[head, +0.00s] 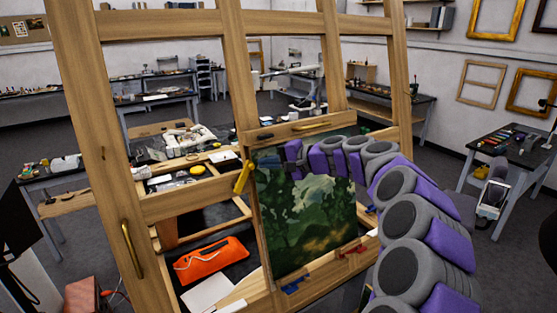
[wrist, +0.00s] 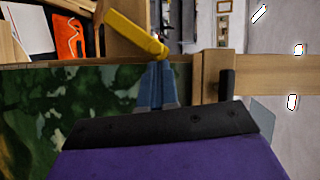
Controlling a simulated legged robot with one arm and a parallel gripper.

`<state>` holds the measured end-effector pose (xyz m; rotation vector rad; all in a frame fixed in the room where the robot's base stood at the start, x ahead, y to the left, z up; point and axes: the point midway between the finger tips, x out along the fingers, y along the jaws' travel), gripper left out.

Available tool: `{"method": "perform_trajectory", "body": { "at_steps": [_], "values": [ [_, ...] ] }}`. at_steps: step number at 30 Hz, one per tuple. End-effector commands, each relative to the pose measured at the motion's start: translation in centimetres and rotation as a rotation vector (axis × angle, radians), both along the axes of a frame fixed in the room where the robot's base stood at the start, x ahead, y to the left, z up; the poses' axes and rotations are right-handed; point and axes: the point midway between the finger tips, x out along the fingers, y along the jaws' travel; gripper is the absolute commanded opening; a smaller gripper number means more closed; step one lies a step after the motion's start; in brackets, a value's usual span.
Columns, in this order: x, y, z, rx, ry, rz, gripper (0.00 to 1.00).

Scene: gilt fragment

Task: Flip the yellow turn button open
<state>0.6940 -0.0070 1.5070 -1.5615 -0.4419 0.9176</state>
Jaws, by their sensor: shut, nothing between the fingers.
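The yellow turn button (head: 243,177) sits at the left edge of the framed green painting (head: 305,220) on the wooden easel, tilted in the head view. In the wrist view the yellow turn button (wrist: 135,33) runs slantwise, its thicker end just beyond my fingertips. My gripper (wrist: 158,66) is shut and empty, its bluish fingers together right by that end. I cannot tell whether they touch it. In the head view my gripper (head: 266,163) is small, in front of the painting's upper left, to the right of the button.
A blue turn button (head: 292,285) and a red one (head: 352,250) sit along the painting's lower edge. Wooden easel posts (head: 95,150) stand to the left. An orange pouch (head: 210,260) lies behind the frame.

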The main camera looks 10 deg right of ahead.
Motion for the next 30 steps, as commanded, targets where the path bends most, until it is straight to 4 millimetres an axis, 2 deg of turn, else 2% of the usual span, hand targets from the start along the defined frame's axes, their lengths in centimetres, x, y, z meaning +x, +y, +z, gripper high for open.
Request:
{"method": "perform_trajectory", "body": {
  "at_steps": [4, 15, 30],
  "values": [
    [0.00, 0.58, -0.26, 0.000, 0.003, 0.001, 0.00],
    [-0.02, 0.63, -0.25, -0.002, 0.002, 0.002, 0.00],
    [0.00, 1.17, 0.32, -0.082, -0.024, 0.025, 0.00]
  ]
}}
